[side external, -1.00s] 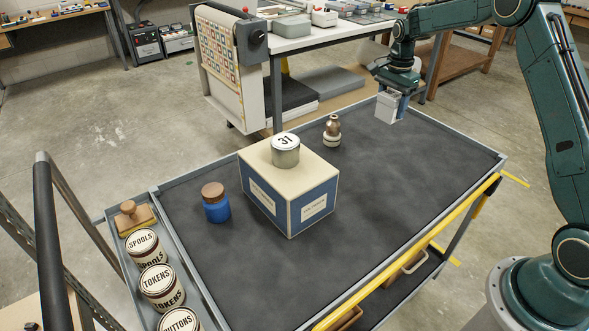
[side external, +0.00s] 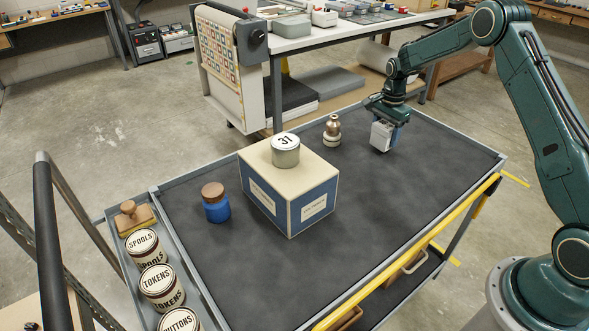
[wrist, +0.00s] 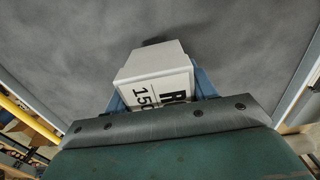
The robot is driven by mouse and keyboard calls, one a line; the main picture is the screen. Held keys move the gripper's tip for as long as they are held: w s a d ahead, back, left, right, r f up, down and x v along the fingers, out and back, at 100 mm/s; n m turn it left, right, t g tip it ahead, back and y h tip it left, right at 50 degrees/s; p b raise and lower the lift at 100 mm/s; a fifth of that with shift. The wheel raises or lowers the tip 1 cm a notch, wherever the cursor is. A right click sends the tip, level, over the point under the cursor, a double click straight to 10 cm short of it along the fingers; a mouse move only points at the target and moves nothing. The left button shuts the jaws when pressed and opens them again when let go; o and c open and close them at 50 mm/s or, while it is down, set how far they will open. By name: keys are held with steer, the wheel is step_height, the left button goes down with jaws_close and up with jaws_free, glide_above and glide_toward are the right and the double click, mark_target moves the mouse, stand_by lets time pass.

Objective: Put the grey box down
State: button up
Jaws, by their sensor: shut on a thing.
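The grey box (side external: 381,136) is a small pale box with dark print on one face. It also shows in the wrist view (wrist: 150,62), where large dark characters are partly visible on its face. My gripper (side external: 387,128) is shut on the grey box, with blue fingers on both sides of it. The box is upright near the back right of the dark trolley top (side external: 430,165). A dark shadow lies close by its lower edge; I cannot tell whether it touches the surface.
A brown-and-white figure (side external: 332,131) stands left of the grey box. A large blue-and-cream box (side external: 318,205) bears a tin marked 31 (side external: 285,152). A blue jar (side external: 215,204) stands farther left. The right and front of the trolley top are clear, bounded by a raised rim.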

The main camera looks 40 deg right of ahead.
mark_target(387, 124)
steer(key=shift+f, duration=0.7)
steer(key=shift+f, duration=0.15)
steer(key=o, duration=1.1)
steer(key=shift+c, duration=0.2)
step_height(387, 124, up, 12)
steer(key=shift+f, duration=0.15)
steer(key=shift+r, duration=0.3)
